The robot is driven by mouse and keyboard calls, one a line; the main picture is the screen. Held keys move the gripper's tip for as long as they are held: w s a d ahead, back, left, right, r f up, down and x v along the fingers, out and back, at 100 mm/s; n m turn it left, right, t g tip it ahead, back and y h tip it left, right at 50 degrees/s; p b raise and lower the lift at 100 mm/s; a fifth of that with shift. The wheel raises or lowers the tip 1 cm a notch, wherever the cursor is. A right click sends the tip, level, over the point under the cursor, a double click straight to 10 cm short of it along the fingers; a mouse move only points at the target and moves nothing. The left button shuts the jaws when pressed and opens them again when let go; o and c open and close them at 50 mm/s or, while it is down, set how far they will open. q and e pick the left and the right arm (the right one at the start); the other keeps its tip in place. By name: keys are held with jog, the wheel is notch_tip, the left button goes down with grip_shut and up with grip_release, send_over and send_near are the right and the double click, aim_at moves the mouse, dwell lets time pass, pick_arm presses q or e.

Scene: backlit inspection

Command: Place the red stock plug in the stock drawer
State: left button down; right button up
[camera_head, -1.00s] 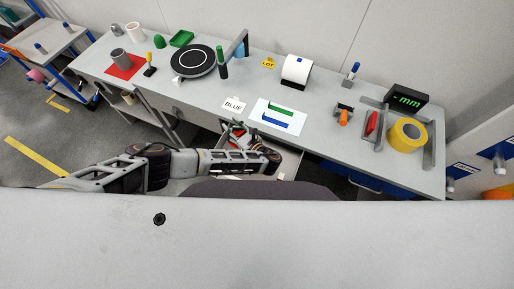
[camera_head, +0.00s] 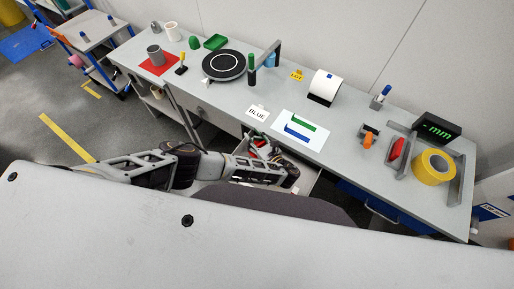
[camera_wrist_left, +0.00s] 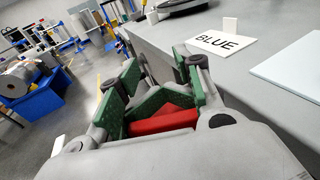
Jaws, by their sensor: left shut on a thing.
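My left gripper (camera_head: 257,144) is at the bench's front edge, just below the BLUE card in the head view. In the left wrist view, its green-padded fingers (camera_wrist_left: 155,100) are closed around the red stock plug (camera_wrist_left: 163,121). The lower part of the plug is hidden by the gripper body. An open, pale drawer (camera_head: 304,178) shows under the bench front, beside and partly behind my left gripper and forearm. Most of its inside is hidden. My right gripper is not in view.
The grey bench (camera_head: 215,107) carries a BLUE card (camera_head: 257,112), a white sheet (camera_head: 313,143) with green and blue bars, a black turntable (camera_head: 224,65), a red block (camera_head: 396,148) in a grey holder and yellow tape (camera_head: 434,167). A blue cart (camera_head: 85,30) stands at far left.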

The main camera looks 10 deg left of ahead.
pick_arm(q)
jog(key=shift+f+b, duration=0.35)
jog(key=shift+f, duration=1.3)
jog(key=shift+f+b, duration=0.8)
jog(key=shift+f, duration=1.3)
jog(key=c, duration=0.9)
grip_release()
jog(key=shift+s+d, duration=0.1)
jog(key=shift+v, duration=3.65)
